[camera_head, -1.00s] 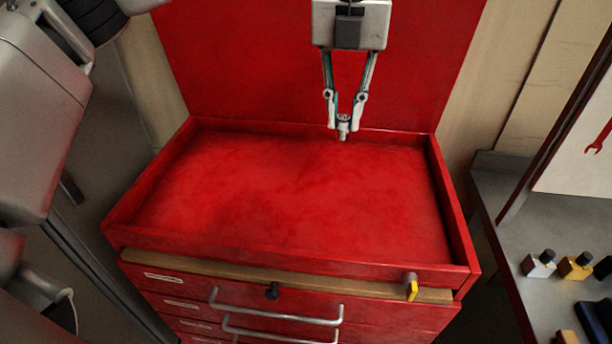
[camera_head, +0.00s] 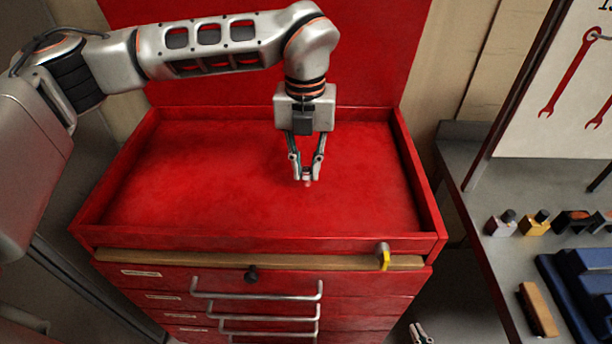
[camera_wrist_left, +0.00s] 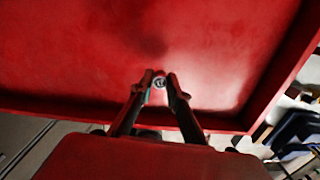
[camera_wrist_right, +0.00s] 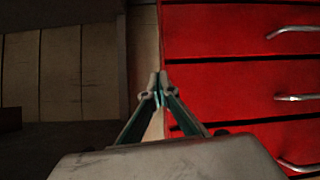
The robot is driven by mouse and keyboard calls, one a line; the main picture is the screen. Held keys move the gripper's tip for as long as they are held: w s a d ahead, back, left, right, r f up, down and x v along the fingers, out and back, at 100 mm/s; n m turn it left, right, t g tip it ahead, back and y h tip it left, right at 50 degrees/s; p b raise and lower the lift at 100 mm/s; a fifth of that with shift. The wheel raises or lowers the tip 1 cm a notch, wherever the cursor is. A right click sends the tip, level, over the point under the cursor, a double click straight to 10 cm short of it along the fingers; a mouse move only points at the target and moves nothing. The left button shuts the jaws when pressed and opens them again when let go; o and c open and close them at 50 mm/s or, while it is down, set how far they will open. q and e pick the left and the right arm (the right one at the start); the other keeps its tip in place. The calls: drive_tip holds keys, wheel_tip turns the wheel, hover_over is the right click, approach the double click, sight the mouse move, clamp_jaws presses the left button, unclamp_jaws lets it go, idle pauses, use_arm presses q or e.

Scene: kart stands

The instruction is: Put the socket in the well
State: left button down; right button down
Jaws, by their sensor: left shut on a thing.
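The socket (camera_wrist_left: 160,82) is a small, round metal piece with a dark hole in its end. My left gripper (camera_head: 303,181) is shut on it, fingers pointing down, over the red well (camera_head: 200,185) in the top of the tool cart. In the left wrist view the socket sits between the fingertips (camera_wrist_left: 160,79), with the red floor of the well behind it. I cannot tell the exact gap to the floor. My right gripper (camera_head: 419,334) is low beside the cart's right front; its fingertips (camera_wrist_right: 158,80) are together and empty.
A raised red rim (camera_head: 260,240) surrounds the otherwise empty well. Drawers with metal handles (camera_head: 257,293) are below. On the right, a grey bench (camera_head: 490,265) holds small bottles (camera_head: 535,223), a wooden-topped brush-like block (camera_head: 538,309) and a blue object (camera_head: 580,285).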

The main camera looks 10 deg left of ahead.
sight(306, 170)
use_arm(q)
wheel_tip(306, 170, down, 3)
drive_tip(key=shift+r, duration=0.15)
drive_tip(key=shift+f, duration=0.55)
drive_tip(key=c, duration=1.9)
unclamp_jaws()
use_arm(e)
drive_tip(key=shift+s+d+f, duration=0.1)
drive_tip(key=shift+d+f, duration=0.05)
drive_tip(key=shift+f, duration=0.1)
use_arm(q)
drive_tip(key=shift+r, duration=0.15)
use_arm(e)
drive_tip(key=shift+r, duration=0.15)
use_arm(q)
wheel_tip(306, 170, up, 11)
drive_tip(key=shift+b, duration=0.65)
drive_tip(key=shift+r, duration=0.5)
drive_tip(key=shift+a, duration=0.1)
use_arm(e)
drive_tip(key=shift+f, duration=0.7)
